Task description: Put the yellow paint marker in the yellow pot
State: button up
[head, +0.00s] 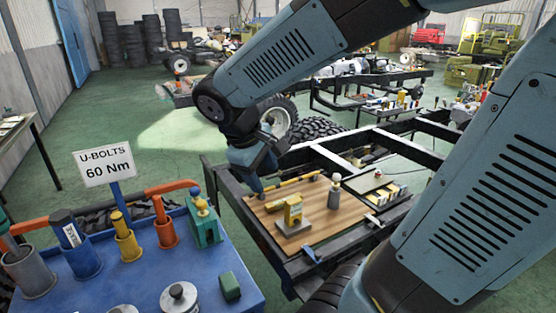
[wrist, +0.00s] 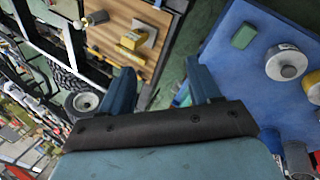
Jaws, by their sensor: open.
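The yellow pot (head: 128,246) stands on the blue cart top at the left, between the blue and orange pots. A yellow, dark-topped stick (head: 119,220) leans up out of it; I cannot tell whether this is the paint marker. A thin yellow bar (head: 300,180) lies along the far edge of the wooden board; I cannot tell whether that is the marker either. My gripper (head: 258,186) hangs by the board's left far corner, pointing down. In the wrist view its two blue fingers (wrist: 160,82) are apart with nothing held between them.
The wooden board (head: 262,222) sits on a black chassis frame and bears a yellow block on a grey plate (head: 293,228) and a grey cylinder (head: 334,199). The cart also holds a blue pot (head: 82,262), an orange pot (head: 166,235) and a sign (head: 108,163). Floor shows between cart and frame.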

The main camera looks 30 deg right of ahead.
jog(key=s+r+m+t+y, duration=0.3)
jog(key=s+r+m+y, duration=0.1)
jog(key=s+r+m, duration=0.1)
jog(key=shift+s+d+r+m, duration=0.15)
jog(key=shift+s+r+m, duration=0.25)
jog(key=shift+s+m, duration=0.4)
jog(key=shift+s, duration=0.1)
dwell(0.6)
